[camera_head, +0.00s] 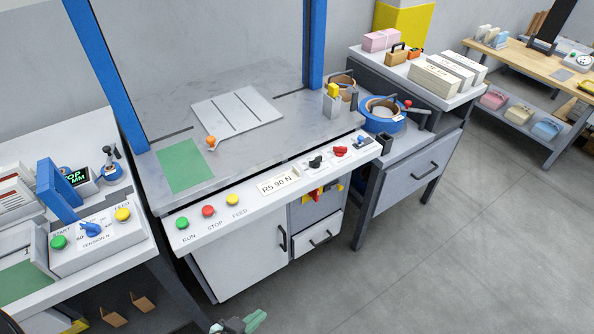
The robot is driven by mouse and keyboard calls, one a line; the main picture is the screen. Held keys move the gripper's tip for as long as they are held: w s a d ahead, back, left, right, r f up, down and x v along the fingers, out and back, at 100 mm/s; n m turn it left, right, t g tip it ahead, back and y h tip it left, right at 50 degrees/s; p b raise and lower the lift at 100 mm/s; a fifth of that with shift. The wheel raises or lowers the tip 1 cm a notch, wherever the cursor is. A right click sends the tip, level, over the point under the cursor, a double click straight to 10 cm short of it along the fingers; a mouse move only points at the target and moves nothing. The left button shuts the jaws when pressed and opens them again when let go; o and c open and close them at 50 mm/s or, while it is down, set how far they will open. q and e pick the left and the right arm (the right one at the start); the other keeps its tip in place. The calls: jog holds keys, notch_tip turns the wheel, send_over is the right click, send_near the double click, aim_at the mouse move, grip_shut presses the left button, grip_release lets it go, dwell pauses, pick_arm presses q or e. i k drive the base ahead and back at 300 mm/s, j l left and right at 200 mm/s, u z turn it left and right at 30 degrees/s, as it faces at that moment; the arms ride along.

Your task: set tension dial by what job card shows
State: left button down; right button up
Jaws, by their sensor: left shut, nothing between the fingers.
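The job card (278,184) is a white label reading "R5 90 N" on the front ledge of the middle bench. A blue tension dial (91,230) sits on the left machine's control box, above the words "TENSION N". A "60" mark shows beside it; its other marks and exact pointing are too small to tell. My left gripper (254,320) is at the bottom edge, low in front of the middle bench, shut and empty. It is well away from the dial and below the card. My right gripper is not in view.
Green start (59,242) and yellow feed (123,214) buttons flank the dial. Run, stop and feed buttons, with black and red knobs (341,151), line the middle ledge. Blue posts rise at the bench. The floor at right is clear.

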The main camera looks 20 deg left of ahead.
aim_at(314, 162)
jog(key=i+l, duration=0.55)
jog(key=i, duration=0.15)
jog(key=i+u, duration=0.1)
jog(key=u, duration=0.3)
jog(key=l+u, duration=0.15)
jog(key=u, duration=0.3)
jog(key=i+l+u, duration=0.1)
jog(key=u, duration=0.3)
